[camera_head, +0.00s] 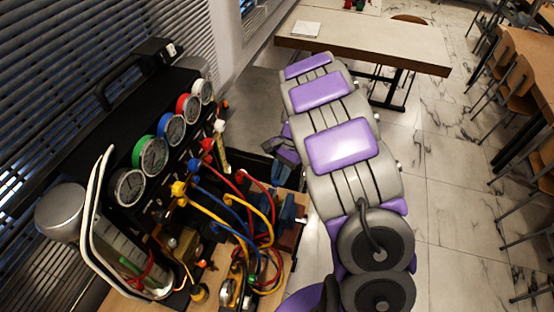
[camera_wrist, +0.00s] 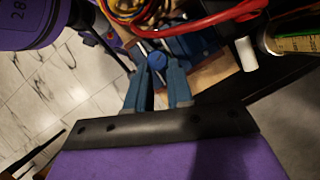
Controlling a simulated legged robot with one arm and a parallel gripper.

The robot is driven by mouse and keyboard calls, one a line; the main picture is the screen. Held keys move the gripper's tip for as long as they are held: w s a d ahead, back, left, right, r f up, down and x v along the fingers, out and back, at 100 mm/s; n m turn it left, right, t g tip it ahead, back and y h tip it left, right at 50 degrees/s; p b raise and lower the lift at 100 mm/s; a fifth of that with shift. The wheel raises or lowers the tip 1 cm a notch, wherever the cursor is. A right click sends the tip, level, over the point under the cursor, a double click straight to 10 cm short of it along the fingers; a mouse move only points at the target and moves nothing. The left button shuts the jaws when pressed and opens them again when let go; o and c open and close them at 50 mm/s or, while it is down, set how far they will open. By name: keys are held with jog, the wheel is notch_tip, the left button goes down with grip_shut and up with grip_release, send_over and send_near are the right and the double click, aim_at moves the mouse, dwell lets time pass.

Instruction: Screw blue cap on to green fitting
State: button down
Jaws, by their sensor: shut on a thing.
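In the wrist view, my gripper (camera_wrist: 158,72) has its two blue-grey fingers closed around a small round blue cap (camera_wrist: 157,60) at their tips. The cap is held off the floor, near the edge of the rig's bench. In the head view, the cap is not clearly visible, and my gripper is mostly hidden beside my arm. I cannot pick out the green fitting with certainty in either view.
The gauge rig (camera_head: 150,155) stands at left, with several round dials and tangled red, yellow and blue hoses (camera_head: 230,205). A red hose (camera_wrist: 215,24) crosses close beyond my gripper. A table (camera_head: 365,45) stands behind; tiled floor (camera_head: 450,200) is open at right.

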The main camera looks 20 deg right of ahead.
jog(key=shift+d, duration=0.7)
send_over(279, 197)
jog(key=w+d, duration=0.2)
jog(key=f, duration=0.5)
jog(key=shift+s+a+f+b, duration=0.1)
jog(key=shift+s+a+b, duration=0.1)
jog(key=shift+b, duration=0.15)
jog(key=shift+a, duration=0.2)
jog(key=shift+d, duration=0.3)
jog(key=shift+a+p, duration=0.2)
jog(key=shift+p, duration=0.1)
jog(key=shift+f, duration=1.25)
dwell(0.9)
dwell(0.3)
